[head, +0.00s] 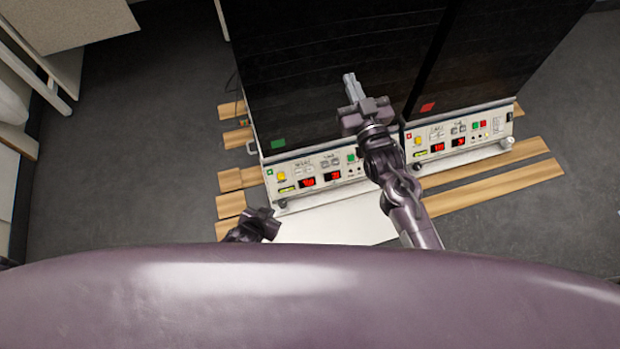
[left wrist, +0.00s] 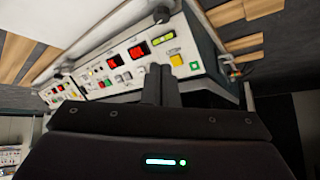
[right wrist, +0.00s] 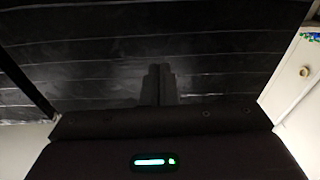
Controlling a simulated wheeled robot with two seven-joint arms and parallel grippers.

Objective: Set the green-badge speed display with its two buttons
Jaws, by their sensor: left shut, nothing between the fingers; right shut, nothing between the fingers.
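The green badge (head: 278,144) is on the dark cover of the left shaker. Below it, the white control panel (head: 290,173) carries two lit red displays, a left one (head: 307,182) and a right one (head: 332,177). Small grey buttons (head: 330,162) sit above the right display. Digits and labels are too small to read. In the left wrist view the panel appears inverted, with displays (left wrist: 113,62) and (left wrist: 139,51) and pale buttons (left wrist: 122,77). My left gripper (left wrist: 160,84) is shut, empty, near this panel. My right gripper (head: 350,84) is shut, empty, over the dark cover.
The right shaker has a red badge (head: 427,107) and a similar panel (head: 460,137). The green-badge panel also has a yellow button (head: 281,176). Wooden slats (head: 495,185) lie under the shakers. Grey floor (head: 130,150) is clear on the left.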

